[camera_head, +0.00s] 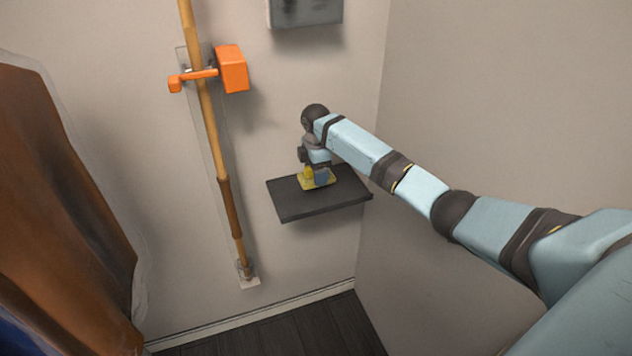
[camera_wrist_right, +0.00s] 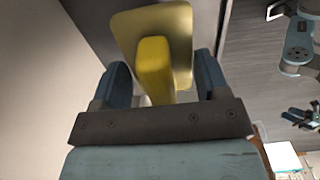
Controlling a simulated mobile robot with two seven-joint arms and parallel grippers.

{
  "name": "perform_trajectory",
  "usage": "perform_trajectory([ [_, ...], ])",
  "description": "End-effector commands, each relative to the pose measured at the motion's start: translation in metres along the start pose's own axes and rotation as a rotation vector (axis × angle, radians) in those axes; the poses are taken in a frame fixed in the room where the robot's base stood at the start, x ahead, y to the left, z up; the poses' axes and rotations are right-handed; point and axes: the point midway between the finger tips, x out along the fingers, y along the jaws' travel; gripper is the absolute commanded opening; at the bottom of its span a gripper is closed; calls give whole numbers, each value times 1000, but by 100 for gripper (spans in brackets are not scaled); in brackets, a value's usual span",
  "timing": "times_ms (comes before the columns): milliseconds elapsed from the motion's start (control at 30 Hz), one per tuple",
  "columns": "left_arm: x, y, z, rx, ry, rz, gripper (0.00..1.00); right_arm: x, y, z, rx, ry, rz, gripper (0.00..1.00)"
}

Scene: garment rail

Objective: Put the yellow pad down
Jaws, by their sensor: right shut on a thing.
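The yellow pad (camera_head: 316,184) is a flat plate with a raised yellow grip block. It is at the dark wall shelf (camera_head: 300,207) in the head view, low over or on its top; I cannot tell whether it touches. My right gripper (camera_head: 316,174) comes down on it from above and is shut on its grip. In the right wrist view the pad (camera_wrist_right: 181,30) shows beyond the block, and the gripper's blue fingers (camera_wrist_right: 160,85) stand on both sides of the block.
A wooden pole (camera_head: 208,120) with an orange clamp (camera_head: 232,70) stands against the wall left of the shelf. A grey box (camera_head: 306,10) hangs above. Brown garments (camera_head: 60,190) hang at the left. The shelf's front part is bare.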

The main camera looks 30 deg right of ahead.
Motion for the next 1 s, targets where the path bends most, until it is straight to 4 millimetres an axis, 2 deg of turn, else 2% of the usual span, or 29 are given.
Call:
perform_trajectory([
  [167, 0, 0, 0, -1, 0, 0, 45, 18, -1, -1, -1, 0, -2, 46],
  [333, -7, 0, -12, 7, 10, -2, 45, 36, 0, 0, 0, 0, 0, 46],
  [500, -6, 0, -9, 10, 14, -2, 45, 39, 0, 0, 0, 0, 1, 46],
  [533, -5, 0, -9, 10, 13, -2, 45, 39, 0, 0, 0, 0, 0, 70],
  [633, -5, 0, -7, 10, 10, -2, 45, 39, 0, 0, 0, 0, 0, 94],
  [1000, -2, -1, -1, 9, 3, -1, 45, 42, 0, 0, -1, 0, 1, 94],
])
